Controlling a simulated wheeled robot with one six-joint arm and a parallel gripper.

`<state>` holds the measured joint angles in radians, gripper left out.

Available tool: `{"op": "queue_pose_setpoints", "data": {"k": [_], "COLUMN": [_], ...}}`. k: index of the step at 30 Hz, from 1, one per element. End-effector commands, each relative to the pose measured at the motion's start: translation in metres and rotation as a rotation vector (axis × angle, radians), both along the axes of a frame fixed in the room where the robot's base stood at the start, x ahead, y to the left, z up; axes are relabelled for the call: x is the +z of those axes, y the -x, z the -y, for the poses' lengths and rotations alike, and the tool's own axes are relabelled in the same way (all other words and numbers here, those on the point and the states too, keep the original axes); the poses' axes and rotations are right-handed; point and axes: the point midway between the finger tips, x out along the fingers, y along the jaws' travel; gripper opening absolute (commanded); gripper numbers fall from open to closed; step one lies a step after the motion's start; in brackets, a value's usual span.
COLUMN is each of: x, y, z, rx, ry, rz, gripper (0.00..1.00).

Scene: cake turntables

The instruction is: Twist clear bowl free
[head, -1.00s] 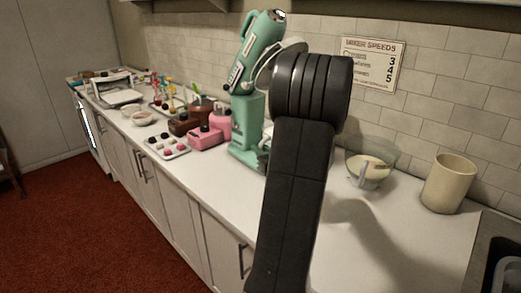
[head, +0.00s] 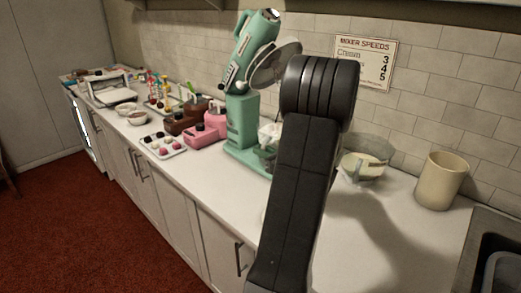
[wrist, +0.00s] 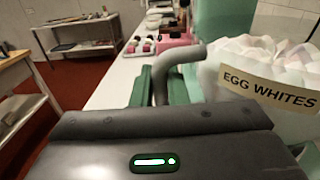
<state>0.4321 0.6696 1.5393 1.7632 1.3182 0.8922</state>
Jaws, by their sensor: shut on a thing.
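The teal stand mixer (head: 240,120) stands on the counter with its head tilted up. On its base is the clear bowl (head: 268,150), full of white fluff and mostly hidden behind my arm in the head view. In the wrist view the clear bowl (wrist: 285,120) is at the right with an "EGG WHITES" label (wrist: 268,88). Its grey curved handle (wrist: 180,58) runs down to my gripper (wrist: 160,98). My gripper is shut on this handle; the fingertips are not clearly seen. I cannot tell whether the bowl is still locked to the base.
A second bowl (head: 364,165) with pale cream and a beige canister (head: 441,180) stand to the right, by the sink. The counter front (head: 225,195) is clear.

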Motion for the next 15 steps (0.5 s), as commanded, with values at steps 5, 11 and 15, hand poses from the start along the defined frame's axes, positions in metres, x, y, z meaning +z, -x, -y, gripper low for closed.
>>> {"op": "queue_pose_setpoints", "data": {"k": [5,11,15], "x": [0.0006,0.0004,0.0011], "y": [0.0019,0.0021,0.0028], "z": [0.0032,0.003,0.0056], "rx": [0.026,0.027,0.045], "ry": [0.0,0.0,0.0], "rz": [0.001,0.001,0.002], "gripper": [0.0,0.0,0.0]}}
